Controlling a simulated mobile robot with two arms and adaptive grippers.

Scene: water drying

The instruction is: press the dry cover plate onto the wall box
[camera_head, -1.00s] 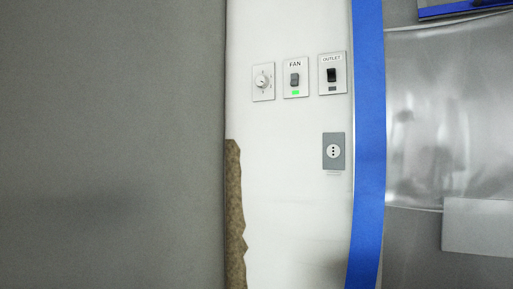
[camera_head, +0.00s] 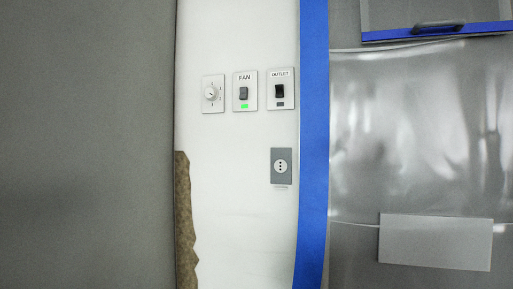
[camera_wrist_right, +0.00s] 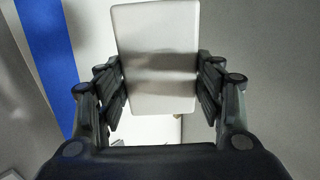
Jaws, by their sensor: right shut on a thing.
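In the right wrist view, my right gripper (camera_wrist_right: 161,88) is shut on a pale, flat rectangular plate with rounded corners, the cover plate (camera_wrist_right: 155,32). One finger is at each long side of the plate. A shadow band crosses its middle. I cannot tell for sure whether this is the wall box. Neither gripper shows in the head view, and my left gripper is not in view.
A dial (camera_head: 212,93), a FAN switch (camera_head: 245,91) with a green light and an OUTLET switch (camera_head: 280,89) are in a row on the wall. Blue tape (camera_head: 313,140) runs beside them. Clear plastic sheeting (camera_head: 400,130) and a grey panel (camera_head: 435,242) are at right.

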